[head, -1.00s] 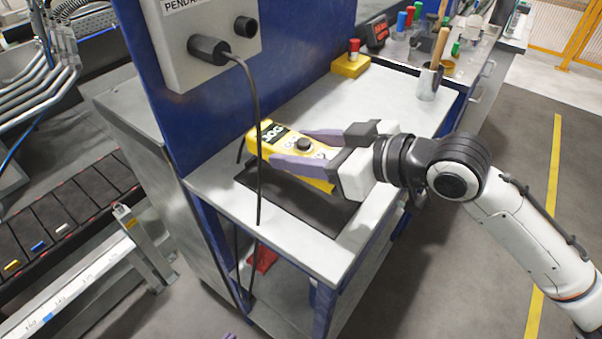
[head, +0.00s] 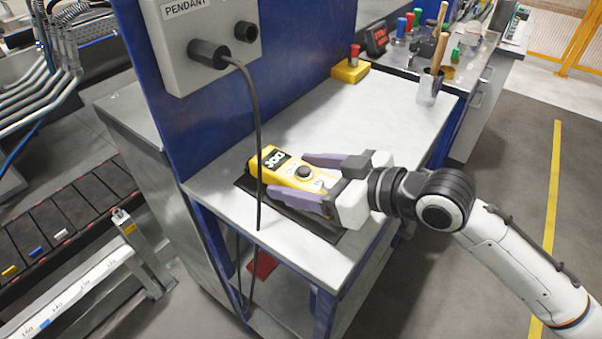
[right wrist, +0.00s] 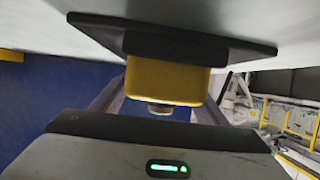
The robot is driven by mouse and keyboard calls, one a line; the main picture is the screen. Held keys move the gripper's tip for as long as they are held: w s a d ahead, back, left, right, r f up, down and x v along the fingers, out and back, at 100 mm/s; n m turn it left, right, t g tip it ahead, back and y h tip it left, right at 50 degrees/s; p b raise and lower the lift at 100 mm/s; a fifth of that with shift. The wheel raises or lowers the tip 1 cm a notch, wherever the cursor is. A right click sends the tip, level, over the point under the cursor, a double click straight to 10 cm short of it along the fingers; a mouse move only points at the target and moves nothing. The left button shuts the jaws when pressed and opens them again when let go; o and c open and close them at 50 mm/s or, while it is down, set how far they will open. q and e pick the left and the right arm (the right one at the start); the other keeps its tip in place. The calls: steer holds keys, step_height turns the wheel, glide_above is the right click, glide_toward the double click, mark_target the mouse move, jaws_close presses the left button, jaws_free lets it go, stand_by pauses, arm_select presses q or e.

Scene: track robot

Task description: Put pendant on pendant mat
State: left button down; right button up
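The yellow pendant (head: 290,173), with a dark label and a round knob, lies face up on the black pendant mat (head: 315,228) on the bench. In the right wrist view the yellow pendant body (right wrist: 168,82) and its black part rest against the dark mat (right wrist: 90,28). My right gripper (head: 287,173) reaches in from the right, with one purple finger along each side of the pendant. The fingers look spread a little wider than the body; exact contact is partly hidden. My left gripper is not in view.
A black cable (head: 257,130) hangs from the grey pendant box (head: 205,45) past the pendant's left end. A yellow box with a red button (head: 350,69) and a cup of tools (head: 430,88) stand at the back. The bench top (head: 345,120) behind the pendant is clear.

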steer(key=shift+r, duration=0.1)
steer(key=v, duration=1.2)
steer(key=shift+s, duration=0.1)
